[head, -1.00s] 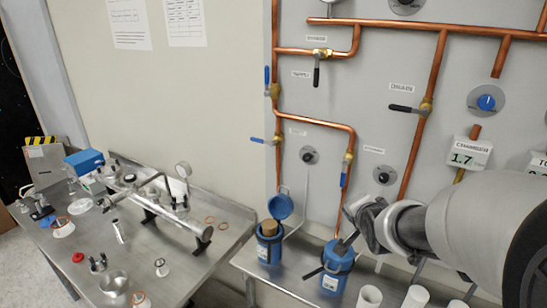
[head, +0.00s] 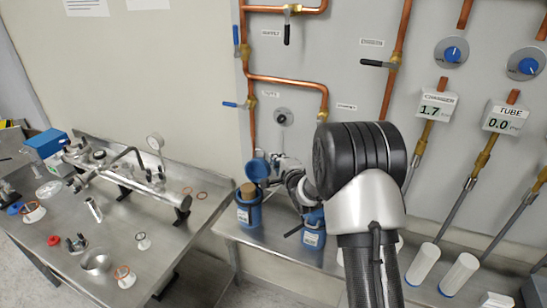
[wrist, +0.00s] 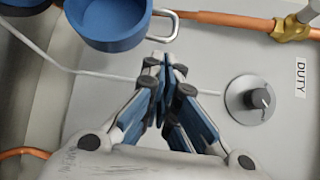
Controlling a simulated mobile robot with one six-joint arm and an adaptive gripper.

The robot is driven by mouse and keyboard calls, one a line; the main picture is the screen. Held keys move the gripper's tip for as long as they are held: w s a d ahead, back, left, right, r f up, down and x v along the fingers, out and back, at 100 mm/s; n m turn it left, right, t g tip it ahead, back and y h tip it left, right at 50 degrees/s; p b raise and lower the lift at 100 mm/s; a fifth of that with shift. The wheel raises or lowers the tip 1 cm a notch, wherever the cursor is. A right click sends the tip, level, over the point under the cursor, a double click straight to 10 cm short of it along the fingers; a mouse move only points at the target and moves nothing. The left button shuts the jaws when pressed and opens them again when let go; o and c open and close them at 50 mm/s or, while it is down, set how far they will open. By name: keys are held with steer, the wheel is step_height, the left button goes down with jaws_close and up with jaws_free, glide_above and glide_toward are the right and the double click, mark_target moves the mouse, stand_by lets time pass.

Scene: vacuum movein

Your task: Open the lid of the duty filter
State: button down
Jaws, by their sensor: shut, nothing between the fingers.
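The left blue filter housing (head: 249,212) stands upright on the metal bench below the pipe wall. Its blue lid (head: 257,169) is swung up and back, and a tan cartridge (head: 248,191) shows in its mouth. In the wrist view the lid (wrist: 108,28) is at the upper left, with a wire loop handle (wrist: 168,24). My gripper (head: 275,158) is beside the raised lid; in the wrist view its fingertips (wrist: 166,62) are together and empty, just below the loop, apparently apart from it. A DUTY label (wrist: 300,77) is by a black knob (wrist: 259,98).
A second blue housing (head: 312,236) stands to the right, partly hidden by my arm. Copper pipes (head: 290,80) and a blue-handled valve (head: 238,105) are on the wall. White cylinders (head: 424,264) stand right. A steel table (head: 150,235) with vacuum parts is left.

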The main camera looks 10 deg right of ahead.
mark_target(264, 151)
steer(key=x, duration=0.3)
steer(key=shift+w, duration=0.25)
steer(key=shift+s+b, duration=0.1)
steer(key=shift+b, duration=0.4)
steer(key=shift+n+t, duration=0.4)
steer(key=shift+t, duration=0.1)
steer(key=s+a+b, duration=0.1)
steer(key=s+a+r+b, duration=0.1)
steer(key=s+b, duration=0.1)
steer(key=shift+s+a+r+b, duration=0.3)
steer(key=shift+s+a, duration=0.05)
steer(key=shift+a, duration=0.05)
steer(key=shift+w+d+f, duration=0.1)
steer(key=shift+w+d, duration=0.05)
steer(key=shift+w, duration=0.05)
